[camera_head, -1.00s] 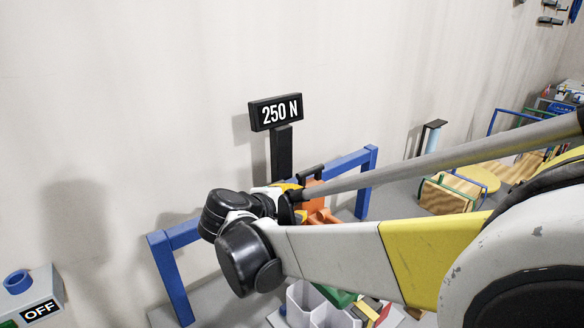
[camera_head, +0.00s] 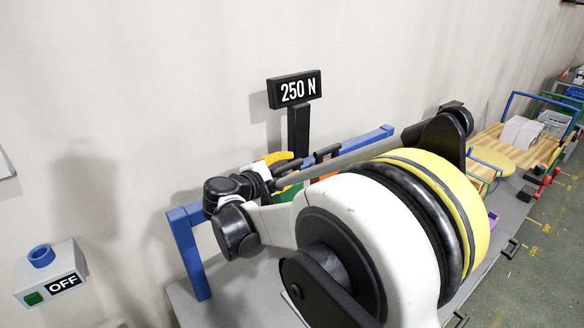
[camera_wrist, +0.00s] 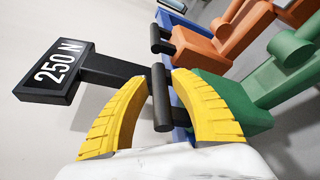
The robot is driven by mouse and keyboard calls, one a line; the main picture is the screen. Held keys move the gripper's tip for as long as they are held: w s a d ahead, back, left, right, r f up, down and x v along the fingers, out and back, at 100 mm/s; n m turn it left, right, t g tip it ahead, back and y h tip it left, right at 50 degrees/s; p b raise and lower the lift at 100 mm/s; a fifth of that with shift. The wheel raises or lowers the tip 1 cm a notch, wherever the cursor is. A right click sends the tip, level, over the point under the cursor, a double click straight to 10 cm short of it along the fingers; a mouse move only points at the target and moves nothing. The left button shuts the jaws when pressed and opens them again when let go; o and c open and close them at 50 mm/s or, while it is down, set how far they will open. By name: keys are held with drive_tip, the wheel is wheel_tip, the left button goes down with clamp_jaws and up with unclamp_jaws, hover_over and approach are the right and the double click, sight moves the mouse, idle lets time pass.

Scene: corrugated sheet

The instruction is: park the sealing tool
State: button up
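In the wrist view, a green tool (camera_wrist: 247,105) with a black bar handle (camera_wrist: 162,98) lies to the right. My gripper (camera_wrist: 160,80) has its two yellow fingers on either side of this handle. The fingertips are close to the handle, but I cannot tell whether they press on it. An orange tool (camera_wrist: 215,45) with its own black handle (camera_wrist: 160,39) is just above, beside the green one. Which is the sealing tool does not show. In the head view, my gripper (camera_head: 283,162) is at the rack, and my arm hides most of the tools.
A blue rack frame (camera_head: 186,240) stands near the wall. A black 250 N sign (camera_head: 294,89) on a post stands close behind my gripper; it also shows in the wrist view (camera_wrist: 55,70). An OFF box (camera_head: 50,272) is at left. A wooden board (camera_head: 510,145) is at right.

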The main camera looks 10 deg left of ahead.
drive_tip(key=shift+w+d+f, duration=0.1)
drive_tip(key=shift+w+d, duration=0.05)
drive_tip(key=shift+w, duration=0.25)
clamp_jaws()
drive_tip(key=shift+s, duration=0.1)
drive_tip(key=s+a, duration=1.3)
drive_tip(key=s, duration=0.2)
drive_tip(key=shift+a+b, duration=0.3)
drive_tip(key=shift+b, duration=0.1)
unclamp_jaws()
drive_tip(key=shift+s, duration=0.1)
